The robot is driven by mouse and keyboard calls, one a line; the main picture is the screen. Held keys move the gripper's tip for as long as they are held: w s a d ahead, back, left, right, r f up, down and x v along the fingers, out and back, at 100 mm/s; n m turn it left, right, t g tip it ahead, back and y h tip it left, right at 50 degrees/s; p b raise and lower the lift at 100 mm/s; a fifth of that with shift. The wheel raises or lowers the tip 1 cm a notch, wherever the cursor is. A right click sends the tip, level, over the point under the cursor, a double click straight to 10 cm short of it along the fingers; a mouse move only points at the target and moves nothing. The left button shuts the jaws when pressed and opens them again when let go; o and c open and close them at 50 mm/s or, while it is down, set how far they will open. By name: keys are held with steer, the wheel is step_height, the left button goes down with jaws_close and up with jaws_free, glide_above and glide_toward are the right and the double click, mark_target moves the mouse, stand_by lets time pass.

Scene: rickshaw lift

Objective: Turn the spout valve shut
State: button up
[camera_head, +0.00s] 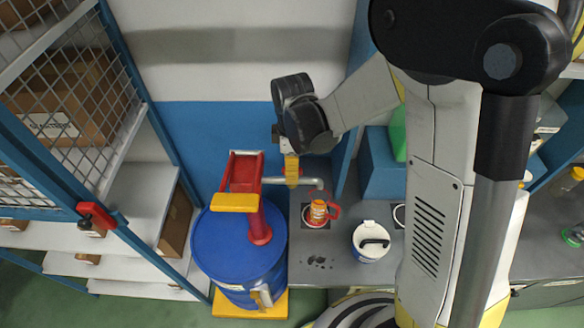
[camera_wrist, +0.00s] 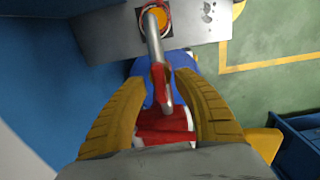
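A metal spout (camera_head: 308,182) runs sideways from a red pump (camera_head: 262,222) on a blue drum (camera_head: 222,250). Its end is over an orange container (camera_head: 318,211) with a red handle on the counter. In the wrist view the spout (camera_wrist: 154,45) points away from me, with a small red part, which looks like the valve (camera_wrist: 159,80), along it. My gripper (camera_head: 292,172) is at the spout between pump and container. In the wrist view its yellow fingers (camera_wrist: 163,82) are apart, one on each side of the spout and red part. I cannot tell whether they touch it.
A white can (camera_head: 371,242) with a black handle stands right of the container. The pump's yellow handle (camera_head: 235,203) is left of my gripper. A wire-mesh rack (camera_head: 75,110) stands at the left, and a blue wall (camera_head: 190,135) is behind.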

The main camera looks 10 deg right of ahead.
steer(key=shift+c, duration=0.4)
jaws_close()
steer(key=shift+m+b, duration=0.35)
steer(key=shift+m, duration=0.05)
steer(key=m+b, duration=0.2)
steer(key=shift+f+m, duration=0.15)
steer(key=shift+m, duration=0.25)
steer(key=m+b, duration=0.2)
steer(key=m, duration=0.3)
steer(key=m+b, duration=0.2)
steer(key=m, duration=0.2)
steer(key=shift+m, duration=0.4)
steer(key=shift+m+b, duration=0.65)
steer(key=shift+m, duration=1.65)
